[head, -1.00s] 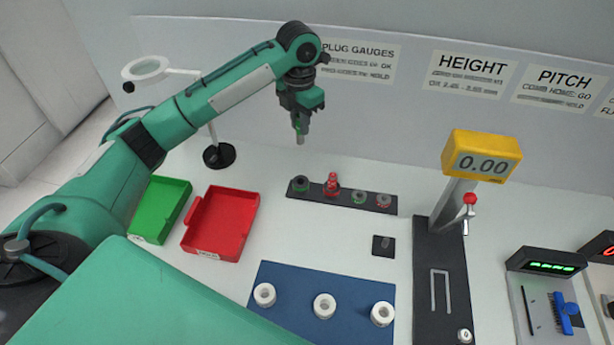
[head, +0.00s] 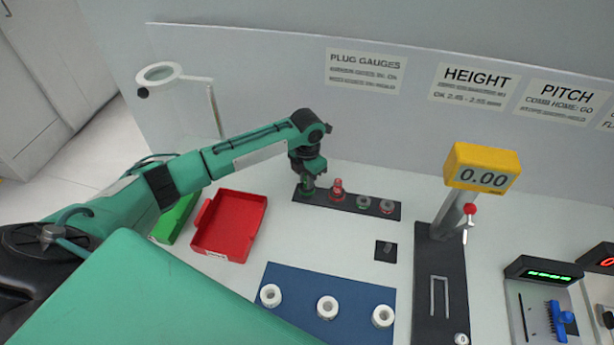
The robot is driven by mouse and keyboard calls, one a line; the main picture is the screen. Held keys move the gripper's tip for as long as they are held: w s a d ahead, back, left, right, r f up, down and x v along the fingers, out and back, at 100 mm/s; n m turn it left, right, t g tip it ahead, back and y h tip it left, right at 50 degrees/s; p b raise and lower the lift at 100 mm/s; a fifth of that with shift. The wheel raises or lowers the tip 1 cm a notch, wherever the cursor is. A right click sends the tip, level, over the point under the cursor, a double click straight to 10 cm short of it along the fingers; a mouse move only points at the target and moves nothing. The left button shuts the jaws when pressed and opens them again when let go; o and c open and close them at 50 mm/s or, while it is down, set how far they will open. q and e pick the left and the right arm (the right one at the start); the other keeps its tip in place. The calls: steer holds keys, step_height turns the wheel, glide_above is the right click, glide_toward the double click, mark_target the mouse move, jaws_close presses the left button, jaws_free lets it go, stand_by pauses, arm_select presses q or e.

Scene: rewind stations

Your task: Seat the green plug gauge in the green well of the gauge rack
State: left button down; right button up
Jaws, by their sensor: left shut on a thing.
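My left gripper (head: 308,179) reaches down over the left end of the dark gauge rack (head: 349,202) and is shut on the green plug gauge (head: 307,187). The gauge is at the green well there, which showed as a green-rimmed ring earlier and is now hidden by the gauge and fingers. I cannot tell how deep the gauge sits in it. The red plug gauge (head: 337,191) stands upright in the rack just to the right. My right gripper is out of view.
Two ring-shaped pieces (head: 364,202) (head: 387,206) sit at the rack's right end. A red tray (head: 232,222) and a green tray (head: 174,219) lie to the left. A blue mat (head: 299,278) with white rings is in front. The height gauge (head: 440,260) stands right.

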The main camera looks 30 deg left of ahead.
arm_select(q)
steer(key=shift+f, duration=0.15)
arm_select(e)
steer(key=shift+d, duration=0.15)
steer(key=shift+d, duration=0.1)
arm_select(q)
steer(key=c, duration=1.3)
jaws_free()
steer(key=shift+f, duration=0.1)
steer(key=shift+c, duration=0.2)
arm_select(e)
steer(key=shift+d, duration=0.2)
